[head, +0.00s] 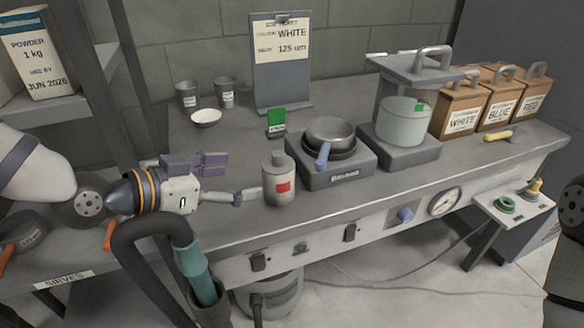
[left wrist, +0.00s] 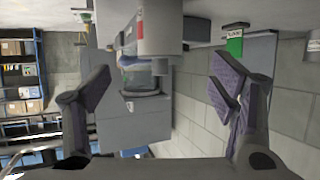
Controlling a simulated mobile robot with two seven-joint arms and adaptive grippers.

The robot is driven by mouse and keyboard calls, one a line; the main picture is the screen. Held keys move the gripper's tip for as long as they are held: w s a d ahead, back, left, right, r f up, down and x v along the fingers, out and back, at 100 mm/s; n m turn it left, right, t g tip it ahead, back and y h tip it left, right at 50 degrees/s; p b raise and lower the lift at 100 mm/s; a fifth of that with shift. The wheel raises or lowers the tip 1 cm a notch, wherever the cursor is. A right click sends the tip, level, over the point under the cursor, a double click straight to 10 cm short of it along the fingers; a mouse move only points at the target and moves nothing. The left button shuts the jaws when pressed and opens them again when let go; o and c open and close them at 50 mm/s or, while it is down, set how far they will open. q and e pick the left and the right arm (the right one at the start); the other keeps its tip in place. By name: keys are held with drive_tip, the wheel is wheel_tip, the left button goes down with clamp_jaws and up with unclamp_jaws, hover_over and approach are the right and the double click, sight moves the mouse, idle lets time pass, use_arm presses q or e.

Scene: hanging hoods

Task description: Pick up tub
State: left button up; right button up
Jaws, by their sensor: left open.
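The tub (head: 279,180) is a pale grey, round container with a narrower lid and a red label. It stands upright near the bench's front edge, left of the scale. My left gripper (head: 232,178) is open and empty just left of it, with its fingers pointing towards it. One fingertip appears close to the tub's left side; I cannot tell if it touches. In the left wrist view the tub (left wrist: 158,28) is cut off at the top, ahead of the gap between the spread fingers (left wrist: 160,88). My right gripper is out of view.
A scale (head: 337,174) with dark pans and a blue-handled tool stands right of the tub. A green card (head: 276,122) is behind. A hooded stand (head: 410,152) covers a clear vessel. A hose (head: 190,255) hangs in front of the bench. A shelf post (head: 119,80) stands left.

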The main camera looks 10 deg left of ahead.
sight(267, 180)
use_arm(q)
drive_tip(key=w+d+f+b, duration=0.1)
drive_tip(key=w+d+f, duration=0.1)
drive_tip(key=w+f, duration=0.1)
drive_tip(key=shift+w+d+f+b, duration=0.1)
drive_tip(key=shift+w+d+b, duration=0.1)
drive_tip(key=shift+d+b, duration=0.15)
drive_tip(key=x, duration=0.4)
drive_tip(key=b+x, duration=0.1)
drive_tip(key=x, duration=0.1)
drive_tip(key=shift+w+r, duration=0.2)
drive_tip(key=shift+r, duration=0.45)
drive_tip(key=c, duration=1)
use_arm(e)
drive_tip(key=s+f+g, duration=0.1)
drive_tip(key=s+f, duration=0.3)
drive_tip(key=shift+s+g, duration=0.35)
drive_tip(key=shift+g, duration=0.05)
